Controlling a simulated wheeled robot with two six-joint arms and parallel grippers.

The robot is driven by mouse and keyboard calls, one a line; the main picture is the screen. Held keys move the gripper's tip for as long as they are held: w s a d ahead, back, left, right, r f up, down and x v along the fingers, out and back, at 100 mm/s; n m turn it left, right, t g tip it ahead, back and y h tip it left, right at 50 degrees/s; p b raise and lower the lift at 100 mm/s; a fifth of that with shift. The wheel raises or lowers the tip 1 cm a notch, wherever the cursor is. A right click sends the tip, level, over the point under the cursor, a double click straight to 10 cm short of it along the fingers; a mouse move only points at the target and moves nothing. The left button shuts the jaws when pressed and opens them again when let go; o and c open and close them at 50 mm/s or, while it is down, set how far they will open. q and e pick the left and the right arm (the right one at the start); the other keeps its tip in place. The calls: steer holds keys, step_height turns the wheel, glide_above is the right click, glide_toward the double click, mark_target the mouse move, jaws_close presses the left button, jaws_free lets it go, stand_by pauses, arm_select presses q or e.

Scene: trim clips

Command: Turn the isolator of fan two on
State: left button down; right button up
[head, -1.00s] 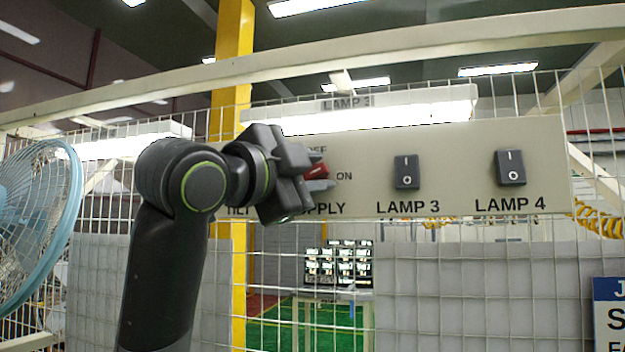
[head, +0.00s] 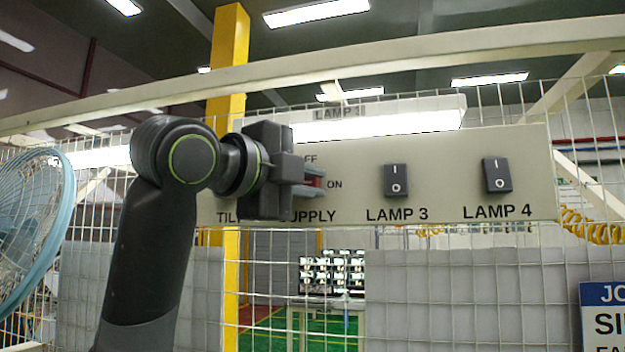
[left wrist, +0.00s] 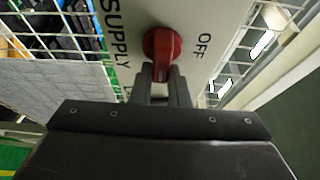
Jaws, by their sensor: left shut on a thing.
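A red rotary handle (head: 314,181) sits on a pale panel (head: 445,160), above the label SUPPLY. OFF is printed above it, partly hidden, and ON to its right. My left gripper (head: 312,182) is shut on the handle, its fingers about level and towards ON. In the left wrist view the red knob (left wrist: 161,50) shows with its grip between my fingertips (left wrist: 163,80); OFF is to its right and SUPPLY to its left. No label naming fan two is readable. My right gripper is not in view.
LAMP 3 (head: 396,181) and LAMP 4 (head: 497,175) rocker switches are to the right on the panel. A label beginning TIL is partly hidden behind my arm. A light-blue fan (head: 35,220) stands at left. White wire mesh and a yellow post (head: 229,60) are behind.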

arm_select(q)
steer(key=shift+w+a+r, duration=0.1)
steer(key=shift+w+a, duration=0.05)
steer(key=shift+a, duration=0.05)
steer(key=c, duration=1.4)
jaws_free()
steer(key=shift+w, duration=0.1)
steer(key=b+v, duration=0.7)
steer(key=v, duration=1)
steer(key=shift+a+f+b, duration=0.25)
steer(key=shift+b, duration=0.1)
